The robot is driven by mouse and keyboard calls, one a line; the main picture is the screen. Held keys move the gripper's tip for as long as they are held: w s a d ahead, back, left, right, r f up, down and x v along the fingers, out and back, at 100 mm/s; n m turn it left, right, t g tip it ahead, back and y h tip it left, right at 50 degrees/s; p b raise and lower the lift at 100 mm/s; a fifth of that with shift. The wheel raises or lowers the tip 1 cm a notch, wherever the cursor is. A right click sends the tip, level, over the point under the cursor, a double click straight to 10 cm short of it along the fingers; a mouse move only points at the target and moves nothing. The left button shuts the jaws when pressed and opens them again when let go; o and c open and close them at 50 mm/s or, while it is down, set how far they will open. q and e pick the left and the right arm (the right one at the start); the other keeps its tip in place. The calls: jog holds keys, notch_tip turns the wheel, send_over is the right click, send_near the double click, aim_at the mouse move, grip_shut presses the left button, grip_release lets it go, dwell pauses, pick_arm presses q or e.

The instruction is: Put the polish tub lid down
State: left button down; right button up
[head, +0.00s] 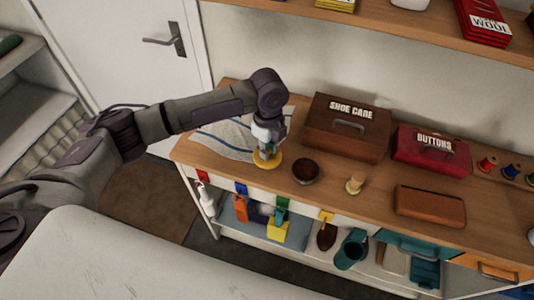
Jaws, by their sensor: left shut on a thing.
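My left gripper (267,147) points down over the left part of the wooden counter (330,198). It is shut on a round yellow lid (267,162), which lies flat beneath the fingers. I cannot tell whether the lid touches the surface or is just above it. The lid is beside the front right part of a pale striped cloth (225,138). The polish tub (306,171), round and open with dark contents, stands on the counter just right of the lid. My right gripper is not in view.
Behind the tub stands a brown shoe care box (345,128), with a red buttons box (432,150) to its right. A small wooden-handled item (355,183) and a brown case (430,205) lie further right. Colourful tools hang below the counter's front edge.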

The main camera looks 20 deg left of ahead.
aim_at(267, 162)
pick_arm(q)
jog(key=shift+f, duration=0.35)
notch_tip(267, 162, down, 3)
jog(key=shift+f+p, duration=0.1)
jog(key=shift+p, duration=0.55)
jog(key=shift+f, duration=0.15)
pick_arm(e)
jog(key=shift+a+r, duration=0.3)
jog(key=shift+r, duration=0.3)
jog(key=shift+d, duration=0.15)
pick_arm(q)
jog(key=shift+f, duration=0.2)
jog(key=shift+s+f, duration=0.2)
jog(key=shift+f, duration=0.05)
jog(key=c, duration=1.1)
grip_release()
jog(key=shift+s, duration=0.1)
jog(key=shift+o, duration=0.2)
jog(key=shift+w+f, duration=0.2)
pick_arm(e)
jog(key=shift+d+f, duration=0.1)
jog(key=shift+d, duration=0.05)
pick_arm(q)
jog(key=shift+r, duration=0.1)
